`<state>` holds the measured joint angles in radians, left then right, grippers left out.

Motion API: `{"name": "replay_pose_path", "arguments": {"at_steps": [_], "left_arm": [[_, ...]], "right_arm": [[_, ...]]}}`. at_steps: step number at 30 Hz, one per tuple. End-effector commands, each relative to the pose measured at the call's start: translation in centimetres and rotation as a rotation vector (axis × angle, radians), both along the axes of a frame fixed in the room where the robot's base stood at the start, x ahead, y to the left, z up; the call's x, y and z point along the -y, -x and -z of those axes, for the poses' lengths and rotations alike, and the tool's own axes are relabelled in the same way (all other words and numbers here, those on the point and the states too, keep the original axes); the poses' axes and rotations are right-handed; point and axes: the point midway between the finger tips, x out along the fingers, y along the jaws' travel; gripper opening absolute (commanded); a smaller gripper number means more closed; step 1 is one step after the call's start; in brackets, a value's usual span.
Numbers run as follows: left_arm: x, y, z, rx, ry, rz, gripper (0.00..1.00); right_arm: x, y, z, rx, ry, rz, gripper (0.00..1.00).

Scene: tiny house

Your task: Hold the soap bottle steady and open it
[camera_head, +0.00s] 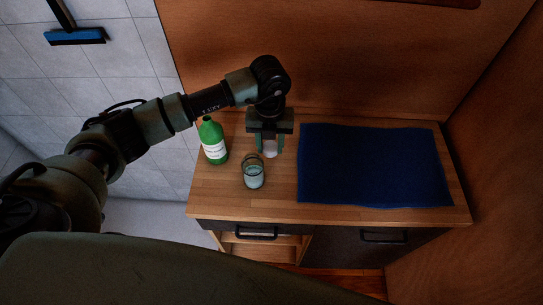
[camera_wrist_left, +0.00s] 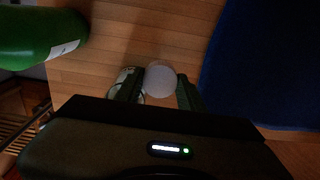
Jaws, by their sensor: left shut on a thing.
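My left gripper (camera_head: 268,150) points straight down over the wooden counter, its fingers shut on a small white round-topped thing (camera_head: 270,149). In the left wrist view its white top (camera_wrist_left: 160,79) sits between the fingertips; the rest of it is hidden, so I cannot tell whether it is the soap bottle or only its cap. A green bottle (camera_head: 212,142) with a white label stands upright to the left, apart from the gripper. It also shows in the left wrist view (camera_wrist_left: 35,38). My right gripper is not in view.
A clear glass (camera_head: 254,175) stands just in front of the gripper, close to the fingers. A dark blue mat (camera_head: 375,165) covers the counter's right part. The wooden counter (camera_head: 235,201) has bare room along its front edge. A wooden wall rises behind.

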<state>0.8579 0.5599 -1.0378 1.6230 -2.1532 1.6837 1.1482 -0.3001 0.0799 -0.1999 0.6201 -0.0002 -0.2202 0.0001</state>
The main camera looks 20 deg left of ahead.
Motion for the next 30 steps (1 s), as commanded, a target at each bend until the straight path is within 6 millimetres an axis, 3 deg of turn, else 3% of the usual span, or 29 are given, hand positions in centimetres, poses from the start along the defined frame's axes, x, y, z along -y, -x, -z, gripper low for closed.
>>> {"name": "replay_pose_path", "arguments": {"at_steps": [3, 18, 30], "left_arm": [[0.0, 0.1, 2.2, -0.003, 0.000, 0.000, 0.00], [0.1, 0.0, 8.0, -0.001, 0.000, 0.000, 0.00], [0.0, -0.1, 8.7, 0.001, 0.001, 0.001, 0.00]], "right_arm": [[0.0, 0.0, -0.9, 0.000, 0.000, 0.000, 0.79], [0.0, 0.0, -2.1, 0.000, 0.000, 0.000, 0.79], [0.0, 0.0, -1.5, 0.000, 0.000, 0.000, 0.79]]}}
